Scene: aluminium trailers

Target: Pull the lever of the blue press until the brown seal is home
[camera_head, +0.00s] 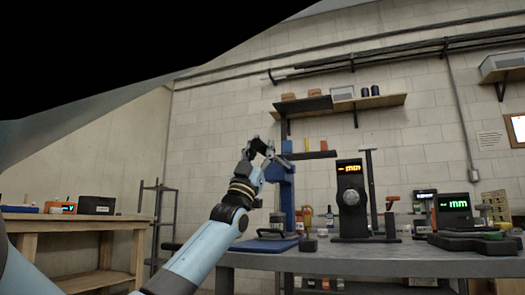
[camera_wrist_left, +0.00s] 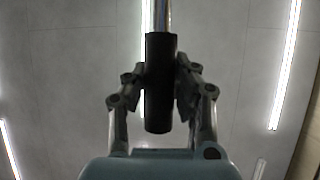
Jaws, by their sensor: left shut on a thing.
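The blue press (camera_head: 288,195) stands upright near the left end of the grey workbench in the head view. My left gripper (camera_head: 262,150) is up at the height of the press's top, just left of it. In the left wrist view, my left gripper (camera_wrist_left: 161,88) is shut on the black grip of the lever (camera_wrist_left: 159,105), with one finger on each side. A bare metal rod (camera_wrist_left: 161,15) runs on from the grip to the top of that picture. The brown seal cannot be made out; my arm hides part of the press's lower area. My right gripper is not in view.
The grey workbench (camera_head: 330,263) carries a black gauge (camera_head: 351,205) with an orange display right of the press. A device with a green display (camera_head: 455,207) stands farther right. A wooden bench (camera_head: 75,221) is at left. A wall shelf (camera_head: 370,102) hangs above.

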